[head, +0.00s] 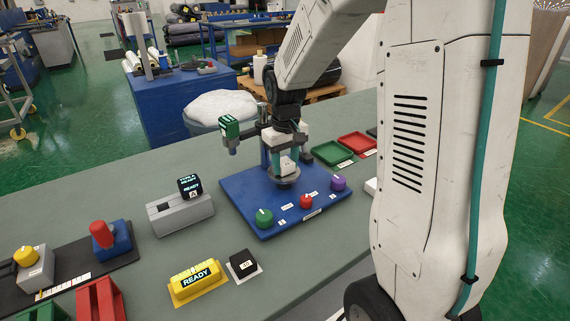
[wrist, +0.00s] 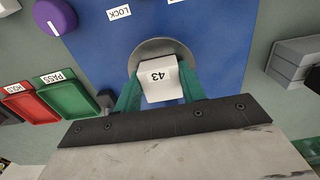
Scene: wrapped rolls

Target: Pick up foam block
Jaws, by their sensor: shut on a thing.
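The foam block (wrist: 160,80) is white with a "43" label. It sits between the teal fingers of my gripper (wrist: 159,88) in the wrist view, with a finger against each side. In the head view the block (head: 288,165) is over a round metal disc (head: 284,184) on a blue board (head: 250,208), with my gripper (head: 286,168) shut on it from above. I cannot tell whether the block touches the disc. The disc's edge (wrist: 168,44) shows behind the block in the wrist view.
Green (head: 264,219), red (head: 306,202) and purple (head: 338,184) knobs stand on the board's front part. Green (head: 332,153) and red (head: 357,145) trays lie to the right. A yellow READY display (head: 197,281) and a black block (head: 243,264) are in front.

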